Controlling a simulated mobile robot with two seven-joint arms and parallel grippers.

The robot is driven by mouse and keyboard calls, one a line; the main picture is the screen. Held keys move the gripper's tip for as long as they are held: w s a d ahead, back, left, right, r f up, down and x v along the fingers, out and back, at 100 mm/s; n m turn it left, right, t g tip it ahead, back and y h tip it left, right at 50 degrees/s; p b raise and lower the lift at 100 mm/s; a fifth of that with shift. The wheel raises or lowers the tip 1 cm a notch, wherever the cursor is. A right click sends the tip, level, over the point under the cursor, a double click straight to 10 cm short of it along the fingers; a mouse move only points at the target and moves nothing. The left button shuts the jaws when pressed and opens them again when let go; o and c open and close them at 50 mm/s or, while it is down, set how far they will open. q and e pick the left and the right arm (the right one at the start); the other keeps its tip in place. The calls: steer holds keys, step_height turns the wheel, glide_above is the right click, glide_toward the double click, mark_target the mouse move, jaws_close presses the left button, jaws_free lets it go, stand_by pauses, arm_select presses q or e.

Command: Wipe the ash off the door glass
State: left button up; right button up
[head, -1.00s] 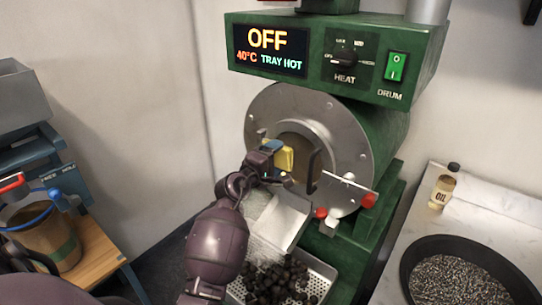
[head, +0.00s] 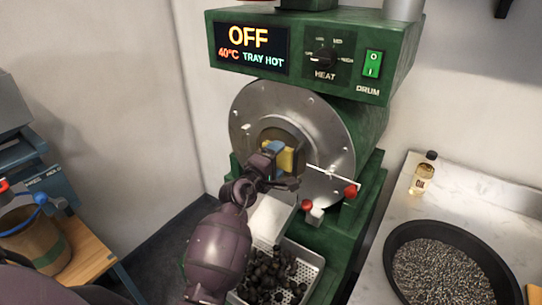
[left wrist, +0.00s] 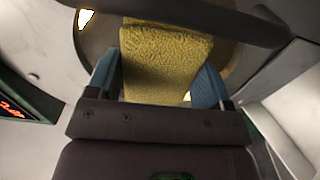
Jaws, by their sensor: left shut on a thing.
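My left gripper (head: 276,158) is shut on a yellow sponge (head: 287,160) in front of the drum roaster's round metal face. In the left wrist view the sponge (left wrist: 165,60) sits between the two blue fingertips (left wrist: 165,84), with the round door glass (left wrist: 100,35) partly visible behind it. In the head view the door glass (head: 268,136) shows as a brownish disc, mostly hidden by my gripper and the sponge. I cannot tell whether the sponge touches the glass, and no ash can be made out. My right gripper is not in view.
A perforated tray (head: 318,262) of dark chestnuts lies below the door. The panel (head: 250,47) reads OFF, 40°C, TRAY HOT. An oil bottle (head: 423,175) and a black pan (head: 393,255) stand on the right counter.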

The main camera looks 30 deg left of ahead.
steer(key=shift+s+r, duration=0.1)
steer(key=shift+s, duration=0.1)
arm_select(q)
steer(key=shift+a+b, duration=0.65)
steer(key=shift+a, duration=2.8)
steer(key=shift+s+a+p, duration=0.15)
steer(key=shift+s+p, duration=0.3)
steer(key=shift+s, duration=0.85)
steer(key=shift+s+a+p, duration=0.1)
steer(key=shift+s+p, duration=0.3)
steer(key=shift+s, duration=0.9)
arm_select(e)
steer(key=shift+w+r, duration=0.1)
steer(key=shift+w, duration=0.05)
